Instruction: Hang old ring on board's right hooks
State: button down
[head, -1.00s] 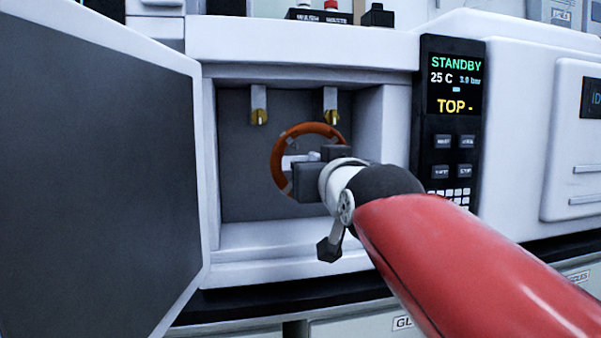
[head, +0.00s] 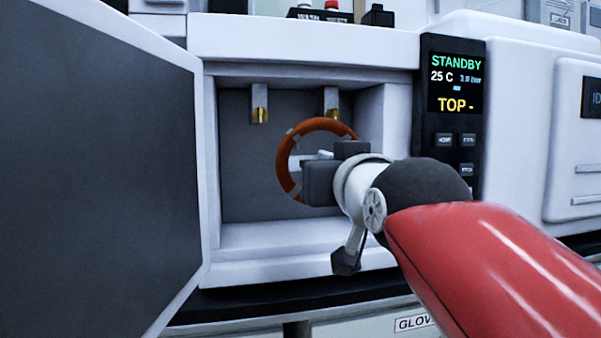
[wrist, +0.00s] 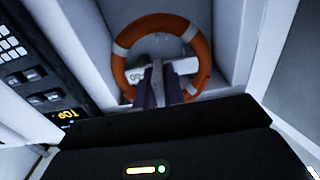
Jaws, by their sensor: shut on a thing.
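An orange ring (head: 283,170) with pale bands and a white bar across its middle is held upright inside the open compartment. It also shows in the wrist view (wrist: 205,55), where dark letters on the bar are hard to read. My gripper (head: 326,160) is shut on the ring's white bar; its fingers also show in the wrist view (wrist: 158,84). The grey back board (head: 235,180) bears a left brass hook (head: 260,115) and a right brass hook (head: 331,103). The ring's top edge overlaps the right hook's lower end in the head view; I cannot tell whether they touch.
An open door (head: 95,170) stands at the left of the compartment. The compartment's right wall (head: 370,115) is close to my gripper. A dark control panel (head: 455,110) reading STANDBY is further right. The board below the left hook is clear.

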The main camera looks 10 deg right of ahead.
jog(key=s+b, duration=0.3)
jog(key=s, duration=1.4)
jog(key=shift+w, duration=0.1)
dwell(0.8)
